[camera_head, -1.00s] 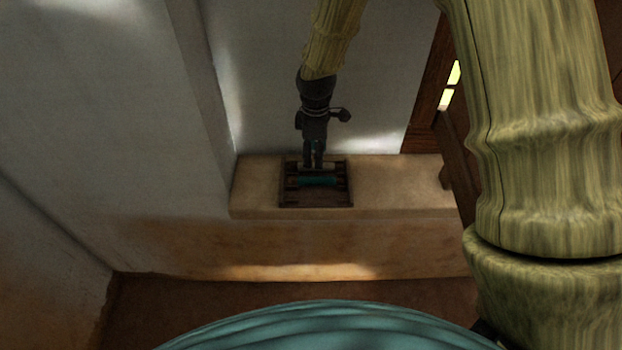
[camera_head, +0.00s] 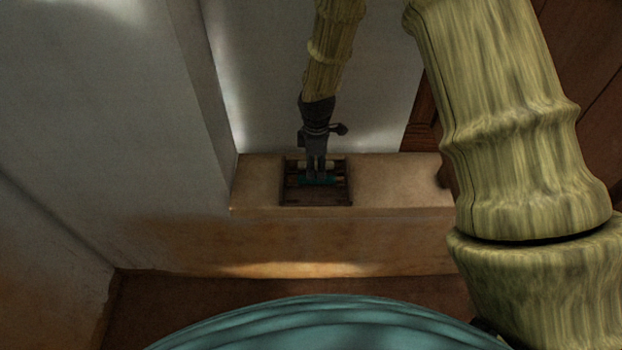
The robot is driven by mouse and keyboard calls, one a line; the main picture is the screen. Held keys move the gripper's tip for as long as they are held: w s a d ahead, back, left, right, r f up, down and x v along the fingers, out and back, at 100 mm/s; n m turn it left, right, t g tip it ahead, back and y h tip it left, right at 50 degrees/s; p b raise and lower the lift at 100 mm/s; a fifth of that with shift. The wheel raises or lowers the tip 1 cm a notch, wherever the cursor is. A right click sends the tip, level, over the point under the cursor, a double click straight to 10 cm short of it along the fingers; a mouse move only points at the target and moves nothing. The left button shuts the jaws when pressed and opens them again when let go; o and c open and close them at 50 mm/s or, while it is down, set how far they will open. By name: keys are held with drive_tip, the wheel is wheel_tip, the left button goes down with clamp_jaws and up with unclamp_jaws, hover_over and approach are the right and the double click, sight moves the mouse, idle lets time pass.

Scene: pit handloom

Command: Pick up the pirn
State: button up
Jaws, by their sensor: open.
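A dark wooden tray (camera_head: 316,203) sits on the ledge. Inside it lie thin rod-like pirns across its width: a teal one (camera_head: 332,181) toward the middle and a pale one (camera_head: 330,165) behind it. My gripper (camera_head: 317,180) points down into the tray, its fingertips at the teal pirn and covering part of it. The jaws are open. The view is too small to tell whether the fingers touch the pirn or stand around it.
The pale ledge (camera_head: 400,185) has free room right of the tray. A white wall (camera_head: 265,70) rises close behind, and another wall (camera_head: 120,140) stands at the left. A dark wooden door or frame (camera_head: 424,110) is at the right.

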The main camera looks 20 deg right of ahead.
sight(316, 177)
drive_tip(key=shift+s+f+p, duration=0.15)
drive_tip(key=shift+f+p, duration=0.2)
drive_tip(key=shift+f, duration=0.85)
drive_tip(key=shift+s+f+p, duration=0.1)
drive_tip(key=shift+f+p, duration=0.2)
drive_tip(key=shift+f, duration=0.9)
drive_tip(key=shift+c, duration=0.4)
clamp_jaws()
